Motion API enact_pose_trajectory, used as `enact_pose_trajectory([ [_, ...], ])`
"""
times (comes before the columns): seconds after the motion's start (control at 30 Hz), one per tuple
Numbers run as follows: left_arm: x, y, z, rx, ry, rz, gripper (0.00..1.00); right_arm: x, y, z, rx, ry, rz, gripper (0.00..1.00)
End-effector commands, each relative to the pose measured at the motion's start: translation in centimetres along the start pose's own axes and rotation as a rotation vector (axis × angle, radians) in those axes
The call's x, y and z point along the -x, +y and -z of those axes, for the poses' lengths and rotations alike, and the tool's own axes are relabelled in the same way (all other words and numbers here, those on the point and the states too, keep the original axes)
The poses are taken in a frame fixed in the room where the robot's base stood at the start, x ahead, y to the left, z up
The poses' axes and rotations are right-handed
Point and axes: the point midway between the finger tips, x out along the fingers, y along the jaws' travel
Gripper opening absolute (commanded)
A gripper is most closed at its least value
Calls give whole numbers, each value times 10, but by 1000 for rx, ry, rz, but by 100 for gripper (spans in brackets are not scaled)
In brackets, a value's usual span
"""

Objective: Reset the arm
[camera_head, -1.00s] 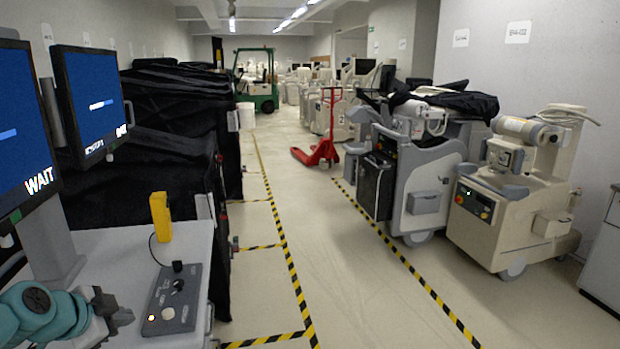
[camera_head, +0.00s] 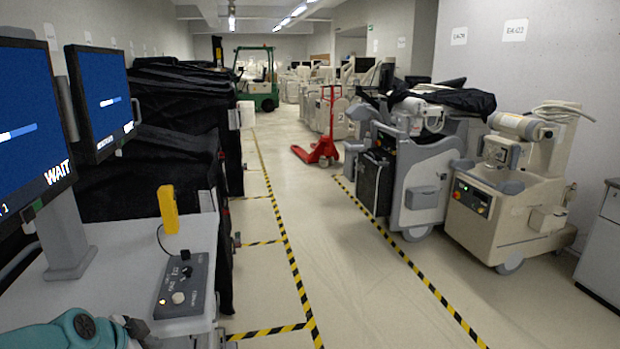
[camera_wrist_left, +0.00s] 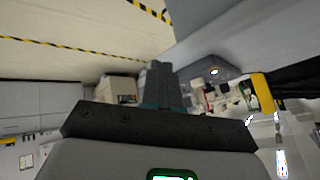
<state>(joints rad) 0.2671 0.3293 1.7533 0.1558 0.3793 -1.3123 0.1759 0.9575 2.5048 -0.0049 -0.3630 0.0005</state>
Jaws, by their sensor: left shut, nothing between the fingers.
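My left arm comes in at the bottom left of the head view, in teal. Its dark gripper (camera_head: 142,331) is low at the bottom edge, partly cut off, by the front of the grey worktop (camera_head: 120,262). In the left wrist view the gripper's dark fingers (camera_wrist_left: 160,78) are together, with nothing between them. The gripper is apart from the grey control box (camera_head: 184,285) on the worktop, which has knobs and a pale round button. My right gripper is in neither view.
A yellow upright device (camera_head: 168,209) stands behind the control box. Two monitors (camera_head: 103,105) with blue screens stand at the left. Black-covered carts (camera_head: 172,155) line the left side. Beige machines (camera_head: 510,205) stand at the right. The striped aisle floor (camera_head: 345,265) is clear.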

Motion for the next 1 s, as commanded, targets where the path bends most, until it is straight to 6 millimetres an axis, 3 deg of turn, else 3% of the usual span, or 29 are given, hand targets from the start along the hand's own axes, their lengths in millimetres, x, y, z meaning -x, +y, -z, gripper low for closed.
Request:
enact_pose_trajectory([
  [0.27,-70,91,-39,248,-97,-124,0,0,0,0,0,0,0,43],
  [0.37,-98,149,-64,387,-165,-187,0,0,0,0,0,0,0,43],
  [0.5,-120,255,-107,630,-300,-275,0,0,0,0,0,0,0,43],
  [0.6,-116,323,-135,792,-402,-318,0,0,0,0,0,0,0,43],
  [0.7,-105,373,-155,920,-488,-343,0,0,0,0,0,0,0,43],
  [0.83,-91,409,-169,1021,-557,-356,0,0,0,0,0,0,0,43],
  [1.0,-86,418,-173,1057,-577,-356,0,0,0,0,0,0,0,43],
])
